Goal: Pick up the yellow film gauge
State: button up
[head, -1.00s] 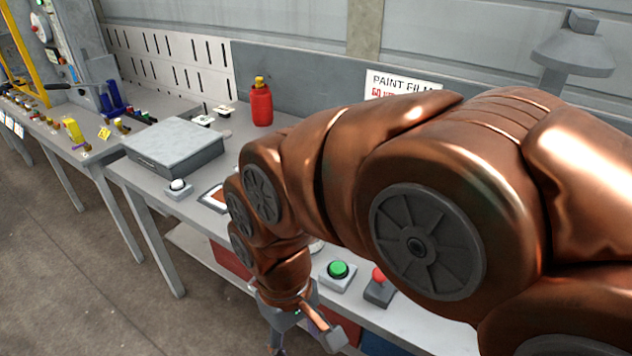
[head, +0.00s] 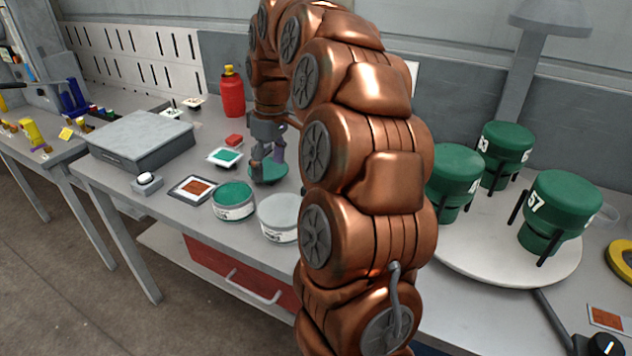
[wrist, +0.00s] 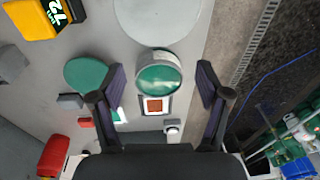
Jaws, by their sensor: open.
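A yellow gauge-like block (wrist: 15,14) with a dark face marked 72 lies at the upper left of the wrist view, partly cut off by the frame edge. I do not see it in the head view, where my arm covers that part of the bench. My gripper (head: 268,168) points down over the bench near a green disc (head: 268,171). In the wrist view my gripper (wrist: 161,78) has its fingers spread wide with nothing held. An open tin of green paint (wrist: 158,75) shows between and below the fingers. The yellow block is beyond the left finger, well apart.
A grey-topped tin (head: 279,215) stands beside the green tin (head: 234,198) near the front edge. A red bottle (head: 232,95) and grey case (head: 140,135) stand left. A round turntable (head: 480,255) with green canisters (head: 556,208) is right of my arm.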

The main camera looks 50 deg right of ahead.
jog(key=shift+t+h, duration=0.3)
jog(key=d+f, duration=0.1)
jog(key=d, duration=0.4)
jog(key=w+d+f+b, duration=0.1)
jog(key=d, duration=0.4)
jog(key=d+f+b, duration=0.1)
jog(key=d+f, duration=0.1)
jog(key=d, duration=0.3)
jog(key=shift+w+d, duration=0.2)
jog(key=shift+d, duration=0.05)
jog(key=shift+d+f, duration=0.1)
jog(key=shift+d, duration=0.1)
jog(key=shift+f+p, duration=0.75)
jog(key=shift+f, duration=3.05)
jog(key=shift+c, duration=0.2)
jog(key=c, duration=1.4)
jog(key=shift+d+r, duration=0.1)
jog(key=shift+r+b, duration=0.65)
jog(key=shift+r, duration=4.3)
